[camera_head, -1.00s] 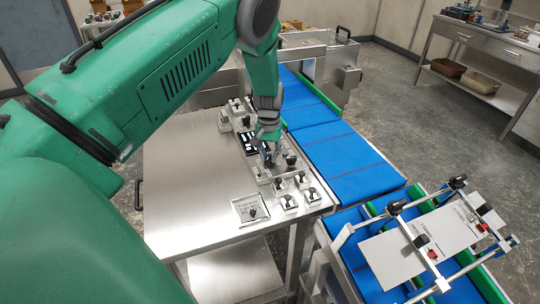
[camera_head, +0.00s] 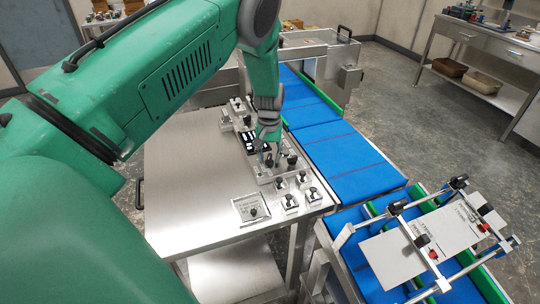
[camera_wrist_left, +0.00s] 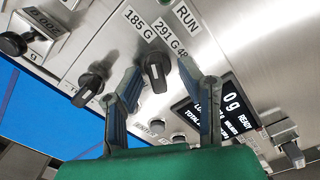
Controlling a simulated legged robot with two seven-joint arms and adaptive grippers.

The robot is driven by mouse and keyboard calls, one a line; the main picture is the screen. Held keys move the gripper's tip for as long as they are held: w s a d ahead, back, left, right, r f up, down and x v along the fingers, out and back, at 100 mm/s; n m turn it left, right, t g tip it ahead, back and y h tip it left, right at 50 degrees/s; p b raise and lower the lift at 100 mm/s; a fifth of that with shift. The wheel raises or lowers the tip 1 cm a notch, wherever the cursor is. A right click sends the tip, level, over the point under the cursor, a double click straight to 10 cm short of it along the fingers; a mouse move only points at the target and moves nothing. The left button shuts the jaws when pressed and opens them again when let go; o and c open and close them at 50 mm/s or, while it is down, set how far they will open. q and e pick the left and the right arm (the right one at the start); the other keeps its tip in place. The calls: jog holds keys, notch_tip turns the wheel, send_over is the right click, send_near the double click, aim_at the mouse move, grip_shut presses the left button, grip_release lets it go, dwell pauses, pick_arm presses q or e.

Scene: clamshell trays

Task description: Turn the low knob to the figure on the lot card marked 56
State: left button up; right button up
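My left gripper (camera_head: 269,160) is over the control panel (camera_head: 263,176) on the steel table. In the left wrist view its fingers (camera_wrist_left: 160,68) stand apart on either side of a black knob (camera_wrist_left: 156,68), with gaps on both sides. The labels "185 G" and "291 G" are beside this knob. A second black knob (camera_wrist_left: 92,84) is to its left, outside the fingers. I cannot tell which knob is the low one. A display (camera_wrist_left: 226,108) reads "0 g READY". White printed sheets (camera_head: 418,242) lie on the rack at right; their text is too small to read. My right gripper is not in view.
Several small switch boxes and a plate with a knob (camera_head: 251,209) stand near the panel. A blue conveyor belt (camera_head: 343,166) runs just right of the table. The table's left half (camera_head: 185,180) is bare.

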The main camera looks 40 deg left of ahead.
aim_at(269, 154)
pick_arm(q)
jog(key=shift+w+r, duration=0.1)
jog(key=shift+r, duration=0.05)
jog(key=shift+r, duration=0.4)
notch_tip(269, 154, up, 11)
jog(key=shift+a+f, duration=0.1)
dwell(0.4)
